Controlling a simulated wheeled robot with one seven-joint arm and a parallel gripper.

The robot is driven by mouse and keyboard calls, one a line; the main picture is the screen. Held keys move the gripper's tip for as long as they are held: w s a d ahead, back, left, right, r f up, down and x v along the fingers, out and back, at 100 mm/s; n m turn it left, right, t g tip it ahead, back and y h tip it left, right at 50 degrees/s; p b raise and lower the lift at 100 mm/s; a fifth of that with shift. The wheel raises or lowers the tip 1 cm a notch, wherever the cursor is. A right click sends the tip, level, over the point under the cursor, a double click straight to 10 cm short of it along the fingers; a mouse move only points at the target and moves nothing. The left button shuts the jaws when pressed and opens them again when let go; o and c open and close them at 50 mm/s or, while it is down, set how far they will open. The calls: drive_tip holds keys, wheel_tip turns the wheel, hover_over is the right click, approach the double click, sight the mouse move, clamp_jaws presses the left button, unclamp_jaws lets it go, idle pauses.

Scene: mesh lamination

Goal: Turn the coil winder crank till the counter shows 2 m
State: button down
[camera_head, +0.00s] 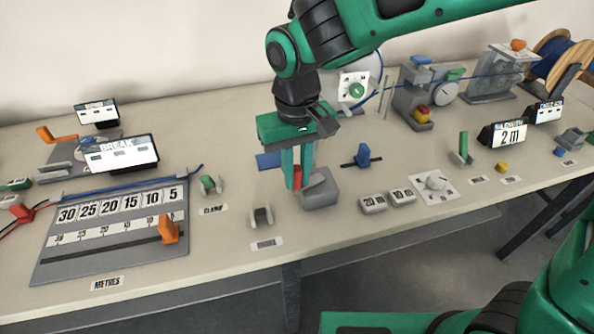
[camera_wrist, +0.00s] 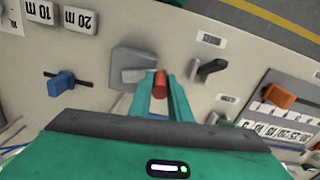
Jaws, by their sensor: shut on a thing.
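My gripper (camera_head: 297,178) points down and is shut on a red upright handle (camera_head: 297,176). The handle also shows between the fingertips in the wrist view (camera_wrist: 160,84). It stands beside a grey block (camera_head: 321,192) with a grey lever-like piece on top, which appears to be the crank; the fingers hide part of the joint.
An orange slider (camera_head: 168,230) sits on the metre scale board (camera_head: 65,270) at left.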

drive_tip(key=shift+w+d, duration=0.15)
drive_tip(key=c, duration=1.6)
unclamp_jaws()
drive_tip(key=shift+c, duration=0.2)
drive_tip(key=shift+r, duration=0.1)
wheel_tip(320, 180, up, 11)
drive_tip(key=shift+f, duration=0.2)
